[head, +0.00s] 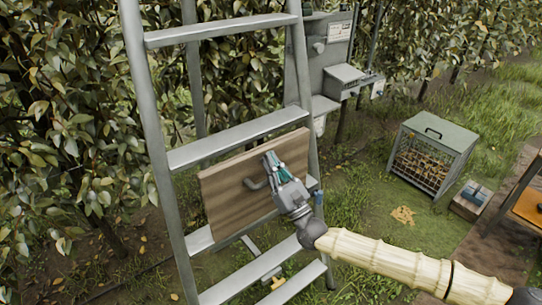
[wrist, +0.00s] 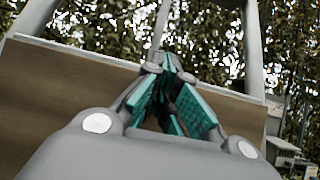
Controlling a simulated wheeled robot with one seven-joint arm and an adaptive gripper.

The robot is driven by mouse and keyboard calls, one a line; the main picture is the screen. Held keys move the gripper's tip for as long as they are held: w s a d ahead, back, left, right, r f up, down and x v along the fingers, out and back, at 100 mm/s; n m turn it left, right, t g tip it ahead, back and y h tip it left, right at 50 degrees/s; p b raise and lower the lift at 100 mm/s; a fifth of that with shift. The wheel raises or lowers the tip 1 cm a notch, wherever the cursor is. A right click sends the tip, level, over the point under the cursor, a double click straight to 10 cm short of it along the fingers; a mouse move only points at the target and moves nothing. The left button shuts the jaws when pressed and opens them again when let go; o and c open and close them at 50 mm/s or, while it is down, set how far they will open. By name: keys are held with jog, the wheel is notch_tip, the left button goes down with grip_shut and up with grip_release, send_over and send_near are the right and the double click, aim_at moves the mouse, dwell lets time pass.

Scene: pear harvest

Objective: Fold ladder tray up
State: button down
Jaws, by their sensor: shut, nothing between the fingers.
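The ladder tray (head: 227,195) is a brown wooden board standing steeply, close to upright, against the metal ladder (head: 160,130) in the head view. A small grey handle (head: 254,184) sticks out of its face. My gripper (head: 270,162) is in front of the board, just right of the handle, with its fingers pointing up; whether it touches the board cannot be told. In the wrist view the teal-padded fingers (wrist: 172,62) come together at the tips with nothing between them. The board (wrist: 60,105) fills the left and middle behind them; the handle is hidden there.
A grey box unit (head: 325,55) stands behind the ladder on the right. A green-topped wire crate (head: 432,160) stands on the grass, with a small blue-topped box (head: 474,194) beside it. An orange-topped table edge (head: 528,205) is at far right. Leafy hedges line the back.

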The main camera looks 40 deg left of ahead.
jog(key=shift+s+d+r+b, duration=0.55)
jog(key=shift+s+d+b, duration=1)
jog(key=shift+d, duration=5.4)
jog(key=s+a+f+n+g+h+b, duration=0.25)
jog(key=s+f+n+g+h, duration=0.25)
jog(key=s+f+n+g, duration=0.8)
jog(key=s+d+f+n+g+h, duration=0.1)
jog(key=s+d+f+h, duration=0.45)
jog(key=s+f, duration=0.45)
jog(key=s+d+f+h, duration=0.4)
jog(key=s+d+f, duration=0.35)
jog(key=f, duration=0.45)
jog(key=d+f+n+t+h+b, duration=0.1)
jog(key=d+f+n+t+h, duration=0.15)
jog(key=d+f, duration=0.6)
jog(key=d+f+n+t+h+b, duration=0.1)
jog(key=d+f+h, duration=0.35)
jog(key=d, duration=0.65)
jog(key=w+d+n+t+h, duration=0.1)
jog(key=w+d, duration=0.3)
jog(key=d, duration=0.7)
jog(key=w+d+f+n+t+h, duration=0.1)
jog(key=w+d+t, duration=0.3)
jog(key=d, duration=0.6)
jog(key=shift+d+h+b, duration=0.35)
jog(key=shift+d+h, duration=0.05)
jog(key=shift+h, duration=0.05)
